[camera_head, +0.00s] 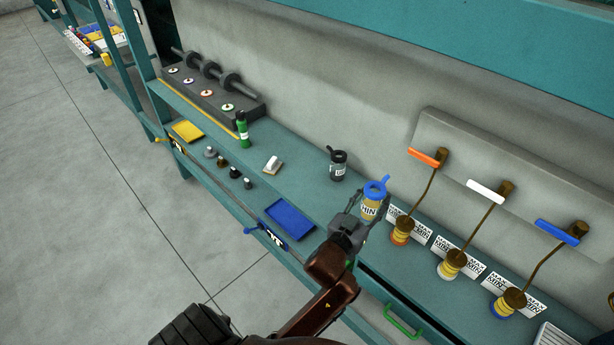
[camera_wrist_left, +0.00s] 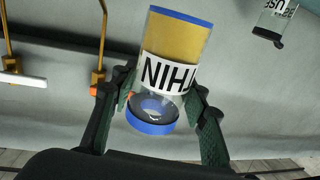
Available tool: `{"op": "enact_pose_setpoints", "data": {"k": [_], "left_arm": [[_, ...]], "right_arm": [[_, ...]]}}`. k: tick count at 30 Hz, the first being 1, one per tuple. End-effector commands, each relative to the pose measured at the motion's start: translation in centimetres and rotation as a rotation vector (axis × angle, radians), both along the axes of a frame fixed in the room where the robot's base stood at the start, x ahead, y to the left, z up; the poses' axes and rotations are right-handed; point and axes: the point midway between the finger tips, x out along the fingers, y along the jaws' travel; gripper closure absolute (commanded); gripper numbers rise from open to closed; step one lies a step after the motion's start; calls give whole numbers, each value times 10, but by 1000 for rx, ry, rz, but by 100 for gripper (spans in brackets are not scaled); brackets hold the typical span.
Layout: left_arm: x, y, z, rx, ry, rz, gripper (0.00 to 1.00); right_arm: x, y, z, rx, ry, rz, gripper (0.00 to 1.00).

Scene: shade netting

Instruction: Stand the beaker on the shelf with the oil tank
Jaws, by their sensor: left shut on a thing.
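The beaker (camera_head: 370,207) is a clear cup of yellow liquid with a blue top and a white lettered label. My left gripper (camera_head: 365,212) is shut on it and holds it at the front of the teal shelf (camera_head: 305,182). In the left wrist view the beaker (camera_wrist_left: 174,45) sits between the two fingers, its blue ring towards the palm. A dark-topped clear container with a label (camera_head: 337,165) stands on the shelf to its left; it also shows in the left wrist view (camera_wrist_left: 274,18). I cannot tell which thing is the oil tank. My right gripper is not in view.
A blue tray (camera_head: 290,221) lies left of the gripper. Several knobs and a green bottle (camera_head: 242,130) stand farther left. Bare shelf lies around the dark-topped container.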

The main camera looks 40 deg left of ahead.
Motion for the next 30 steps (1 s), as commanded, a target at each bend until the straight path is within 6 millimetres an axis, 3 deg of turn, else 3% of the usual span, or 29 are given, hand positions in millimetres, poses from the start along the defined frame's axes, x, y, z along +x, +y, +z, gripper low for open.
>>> {"op": "enact_pose_setpoints", "data": {"k": [5, 12, 15, 21, 26, 30], "left_arm": [[11, 28, -14, 10, 2, 2, 92], [30, 82, -39, 8, 2, 2, 92], [35, 97, -61, 3, 5, 2, 92], [43, 116, -84, 2, 1, 1, 92], [45, 123, -93, 2, 1, 0, 92], [47, 128, -114, -1, 4, 1, 92]], "right_arm": [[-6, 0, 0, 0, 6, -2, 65], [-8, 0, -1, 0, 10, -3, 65], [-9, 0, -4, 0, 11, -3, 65], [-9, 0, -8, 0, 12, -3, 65], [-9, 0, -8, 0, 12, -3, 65], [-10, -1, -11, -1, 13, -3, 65]]}}
